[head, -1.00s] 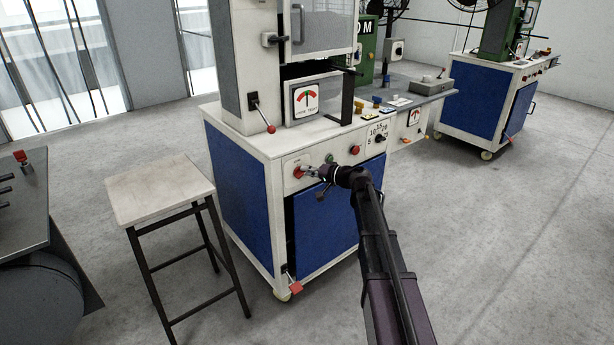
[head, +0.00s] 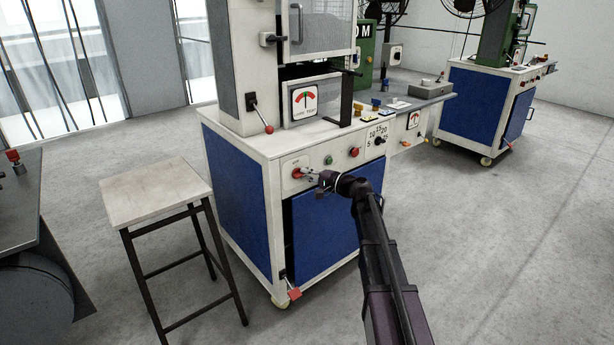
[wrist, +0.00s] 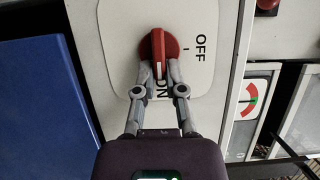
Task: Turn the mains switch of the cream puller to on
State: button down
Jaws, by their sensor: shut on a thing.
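The cream puller (head: 290,205) is a cream cabinet with blue panels. Its mains switch (head: 297,173) is a red rotary knob at the left of the front panel. In the wrist view the red knob (wrist: 158,46) sits on a white plate marked OFF at right and ON below. Its raised bar runs up and down in that picture, in line with ON, which the fingers partly cover. My gripper (wrist: 161,72) is shut on the lower end of the bar, one finger on each side. In the head view my gripper (head: 308,173) is at the switch.
A green button (head: 328,160), a red button (head: 354,152) and a numbered dial (head: 378,140) lie right of the switch. A lever with a red end (head: 292,293) sticks out low down. A stool (head: 155,190) stands left. The floor at right is open.

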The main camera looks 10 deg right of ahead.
jog(key=shift+w+a+r, duration=0.1)
jog(key=shift+w+a, duration=0.1)
jog(key=shift+a, duration=0.05)
jog(key=c, duration=0.7)
grip_release()
jog(key=shift+c, duration=0.2)
jog(key=shift+s+d, duration=0.1)
jog(key=shift+v, duration=5.9)
